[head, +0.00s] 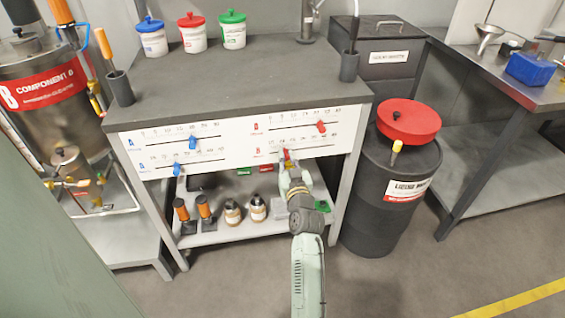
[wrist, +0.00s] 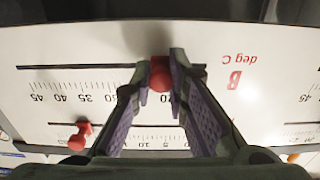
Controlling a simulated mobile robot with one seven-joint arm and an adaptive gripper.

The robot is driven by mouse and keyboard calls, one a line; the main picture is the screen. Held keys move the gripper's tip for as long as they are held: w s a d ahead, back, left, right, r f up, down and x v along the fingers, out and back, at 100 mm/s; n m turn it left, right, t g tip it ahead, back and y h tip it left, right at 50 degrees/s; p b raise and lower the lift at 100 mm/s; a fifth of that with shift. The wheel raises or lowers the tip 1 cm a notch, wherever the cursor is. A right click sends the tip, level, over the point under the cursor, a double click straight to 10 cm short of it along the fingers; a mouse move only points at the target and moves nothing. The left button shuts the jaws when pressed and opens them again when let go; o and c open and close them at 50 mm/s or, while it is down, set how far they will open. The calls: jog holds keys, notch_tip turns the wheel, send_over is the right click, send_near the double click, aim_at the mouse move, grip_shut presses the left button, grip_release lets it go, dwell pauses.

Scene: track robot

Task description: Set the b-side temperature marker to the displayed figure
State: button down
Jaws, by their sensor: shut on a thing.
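A white panel (head: 160,165) on the bench front carries slider scales, blue markers on the A side and red on the B side. My gripper (head: 286,160) is at the lower B scale. In the wrist view, which shows the panel upside down, my gripper (wrist: 161,82) is shut on the red temperature marker (wrist: 160,66) of the scale labelled "B deg C". The marker sits near the printed 20, its exact reading hidden by the fingers. The upper B scale's red marker (head: 321,127) also shows in the wrist view (wrist: 80,135). I cannot make out a displayed figure.
The dark bench top (head: 230,75) is above the panel, with several lidded tubs at its back. A shelf (head: 225,232) below holds bottles and orange-handled tools. A black drum (head: 385,185) with a red lid stands close on the right. Open floor lies in front.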

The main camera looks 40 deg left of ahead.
jog(key=shift+w+d+b, duration=1)
jog(key=shift+w+b, duration=0.2)
jog(key=shift+w, duration=0.05)
jog(key=c, duration=1.5)
grip_release()
send_near(295, 150)
jog(key=v, duration=0.5)
jog(key=shift+s+d, duration=0.2)
jog(key=shift+s, duration=0.05)
